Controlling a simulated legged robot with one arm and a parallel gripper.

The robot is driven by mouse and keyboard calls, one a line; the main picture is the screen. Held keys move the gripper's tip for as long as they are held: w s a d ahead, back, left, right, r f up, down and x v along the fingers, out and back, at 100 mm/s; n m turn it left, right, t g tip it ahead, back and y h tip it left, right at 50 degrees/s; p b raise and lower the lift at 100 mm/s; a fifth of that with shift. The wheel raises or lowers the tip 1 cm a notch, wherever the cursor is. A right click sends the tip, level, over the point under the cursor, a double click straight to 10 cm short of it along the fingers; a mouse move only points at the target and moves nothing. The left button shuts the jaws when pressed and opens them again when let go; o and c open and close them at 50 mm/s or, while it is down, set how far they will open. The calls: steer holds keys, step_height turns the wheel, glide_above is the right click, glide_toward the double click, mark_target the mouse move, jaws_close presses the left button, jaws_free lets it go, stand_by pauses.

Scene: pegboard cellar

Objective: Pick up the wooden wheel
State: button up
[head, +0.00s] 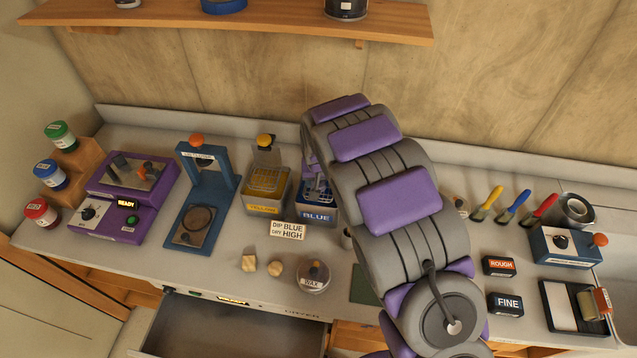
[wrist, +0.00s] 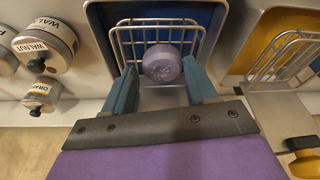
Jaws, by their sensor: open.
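A round lavender piece (wrist: 162,63), which looks like the wheel, sits in a wire basket (wrist: 123,38) at the blue dip tank (wrist: 103,18). My gripper (wrist: 159,68) is open, with its two blue-grey fingers on either side of the piece. I cannot tell if they touch it. In the head view the blue tank (head: 316,217) shows at the counter's middle, with my arm over it. My arm hides most of the gripper there, and the piece cannot be made out.
The yellow tank (head: 263,209) stands just left of the blue one, with a "DIP BLUE DRY HIGH" sign (head: 287,230) in front. Two small wooden pieces (head: 249,263) and a wax tin (head: 313,276) lie nearer the front. A blue press frame (head: 200,197) stands further left.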

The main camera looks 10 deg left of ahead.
steer(key=shift+w+d, duration=0.1)
steer(key=shift+d, duration=0.05)
steer(key=shift+c, duration=1)
steer(key=c, duration=0.6)
